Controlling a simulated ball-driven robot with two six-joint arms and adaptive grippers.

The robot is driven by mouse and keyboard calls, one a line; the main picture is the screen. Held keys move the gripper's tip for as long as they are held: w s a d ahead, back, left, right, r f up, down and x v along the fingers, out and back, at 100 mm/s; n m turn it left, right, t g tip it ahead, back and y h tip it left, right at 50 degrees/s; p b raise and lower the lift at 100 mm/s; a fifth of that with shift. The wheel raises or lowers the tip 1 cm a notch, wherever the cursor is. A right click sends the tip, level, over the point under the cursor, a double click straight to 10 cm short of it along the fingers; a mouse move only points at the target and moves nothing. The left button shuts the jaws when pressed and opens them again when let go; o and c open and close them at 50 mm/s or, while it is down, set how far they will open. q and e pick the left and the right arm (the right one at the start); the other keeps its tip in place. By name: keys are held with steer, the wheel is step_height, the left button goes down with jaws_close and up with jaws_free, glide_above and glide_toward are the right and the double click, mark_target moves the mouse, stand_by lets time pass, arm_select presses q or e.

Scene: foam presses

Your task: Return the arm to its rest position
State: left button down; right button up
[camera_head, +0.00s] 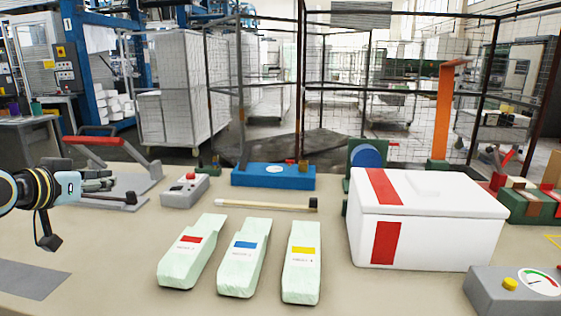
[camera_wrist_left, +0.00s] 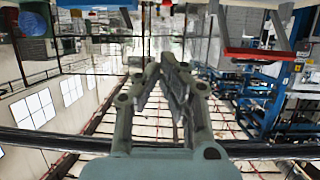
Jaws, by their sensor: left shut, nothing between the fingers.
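My left arm comes in from the left edge in the camera_head view, with a black, yellow-ringed wrist. My left gripper (camera_head: 106,182) is held out to the right, above the left part of the table, in front of a grey device with a red handle. In the wrist view the grey-green fingers of the left gripper (camera_wrist_left: 160,66) are drawn together, with nothing held between them. My right gripper is in neither view.
Three pale green foam pieces (camera_head: 242,255) lie mid-table. A white box with red stripes (camera_head: 450,232) stands right of them. A red-handled press (camera_head: 100,143), a grey red-button box (camera_head: 185,191) and a blue block (camera_head: 273,177) stand behind. A gauge box (camera_head: 520,290) is front right.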

arm_select(q)
steer(key=s+d+f+g, duration=0.35)
steer(key=s+f, duration=0.25)
steer(key=s, duration=0.3)
steer(key=s+d+f+g, duration=0.2)
steer(key=s+d+f, duration=0.3)
steer(key=s, duration=0.4)
steer(key=s+f+n+g+y, duration=0.1)
steer(key=s+g+y, duration=0.1)
steer(key=s, duration=0.9)
steer(key=s+f+g+y, duration=0.1)
steer(key=s+f+g, duration=0.15)
steer(key=s, duration=0.75)
step_height(320, 180, down, 28)
steer(key=s+a+g+b, duration=0.2)
steer(key=a+b, duration=0.1)
steer(key=b, duration=0.2)
steer(key=s+f+g+b, duration=0.1)
steer(key=s+f+b, duration=0.4)
steer(key=s+f, duration=1.4)
step_height(320, 180, down, 4)
steer(key=shift+a+n, duration=0.3)
steer(key=shift+a, duration=0.15)
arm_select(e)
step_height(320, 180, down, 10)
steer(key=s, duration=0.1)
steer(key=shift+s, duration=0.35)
